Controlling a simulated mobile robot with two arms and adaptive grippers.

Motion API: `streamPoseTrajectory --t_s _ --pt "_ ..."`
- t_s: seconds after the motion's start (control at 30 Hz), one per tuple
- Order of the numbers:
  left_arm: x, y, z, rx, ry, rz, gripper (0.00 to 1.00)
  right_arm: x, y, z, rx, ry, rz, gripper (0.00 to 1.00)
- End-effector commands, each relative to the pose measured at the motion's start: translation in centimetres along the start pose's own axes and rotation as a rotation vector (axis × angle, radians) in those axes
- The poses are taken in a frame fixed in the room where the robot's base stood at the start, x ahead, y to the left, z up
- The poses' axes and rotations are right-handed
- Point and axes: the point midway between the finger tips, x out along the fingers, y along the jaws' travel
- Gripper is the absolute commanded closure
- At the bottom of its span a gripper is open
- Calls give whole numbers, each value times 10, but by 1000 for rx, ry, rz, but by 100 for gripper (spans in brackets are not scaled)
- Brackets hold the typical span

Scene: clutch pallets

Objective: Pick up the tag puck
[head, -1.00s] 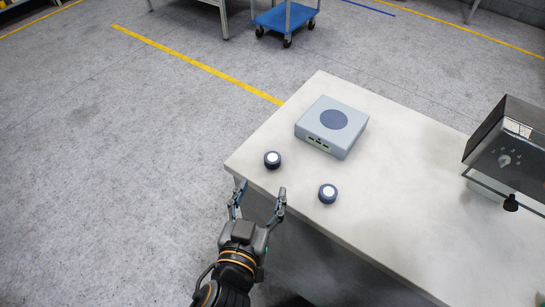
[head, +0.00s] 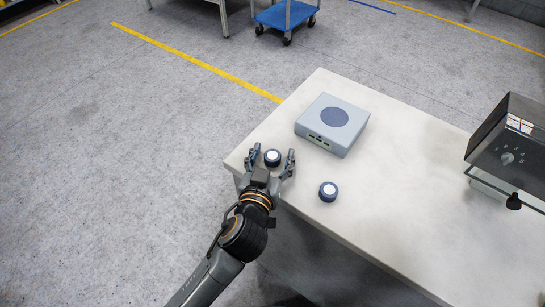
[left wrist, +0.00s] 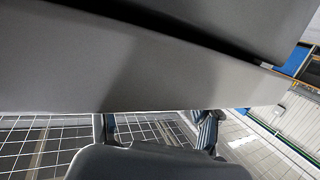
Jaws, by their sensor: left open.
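Two small round dark-blue pucks with white tops are on the pale table in the head view; which is the tag puck I cannot tell. The left puck (head: 272,158) is near the table's left corner. The right puck (head: 328,191) is nearer the front edge, clear of the gripper. My left gripper (head: 274,152) is open, its two fingers on either side of the left puck. I cannot tell whether they touch it. In the left wrist view, grey surfaces fill most of the picture and no puck shows. My right gripper is not in view.
The pale table (head: 400,215) has a grey-blue box (head: 333,124) with a dark round top patch behind the pucks. A dark machine with a clear panel (head: 510,150) stands at the right. A blue cart (head: 287,15) is on the floor beyond. The table's middle is clear.

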Motion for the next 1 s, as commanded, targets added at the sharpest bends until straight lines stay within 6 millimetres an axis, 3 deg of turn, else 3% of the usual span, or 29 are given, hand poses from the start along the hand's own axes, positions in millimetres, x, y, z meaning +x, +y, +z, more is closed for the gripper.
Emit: streamPoseTrajectory --t_s 0.2,0.47,0.5,0.77,1.0 --pt "1 0 0 -1 -1 1 36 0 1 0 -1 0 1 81" --pt "1 0 0 -1 -1 1 87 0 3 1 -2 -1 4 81" --pt "0 0 0 -1 -1 1 89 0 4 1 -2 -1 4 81" --pt "0 0 -2 -1 0 1 89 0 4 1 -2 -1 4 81" --pt "-6 0 -37 -5 6 1 89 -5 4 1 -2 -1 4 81"
